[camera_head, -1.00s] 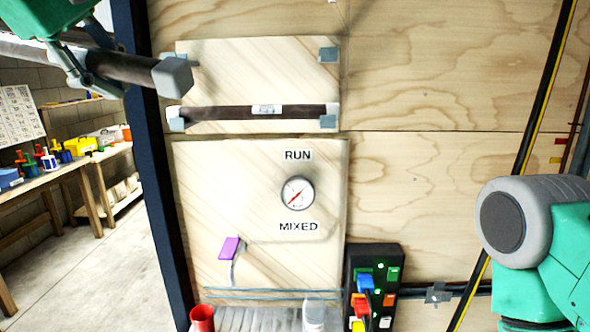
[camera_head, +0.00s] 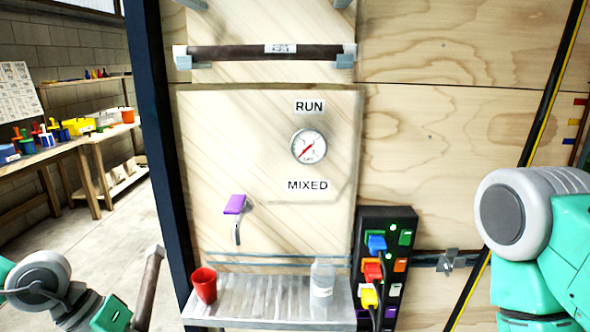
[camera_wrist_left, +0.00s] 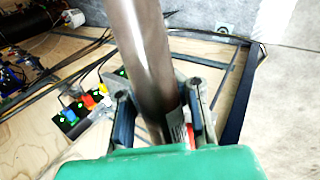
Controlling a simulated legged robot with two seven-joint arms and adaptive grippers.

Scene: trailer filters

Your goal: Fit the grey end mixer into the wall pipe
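A dark brown tube (camera_head: 149,286), taken as the mixer, stands tilted at the lower left of the head view beside my left arm. In the left wrist view the tube (camera_wrist_left: 142,50) runs between the two fingers of my left gripper (camera_wrist_left: 160,104), which is shut on it near a white and red label. The tube's lower part is hidden behind the gripper. A similar labelled tube (camera_head: 230,53) lies level in brackets on the wall. I cannot make out the wall pipe's opening. My right gripper is out of view; only my right arm shows.
A dark post (camera_head: 163,150) edges the wall.

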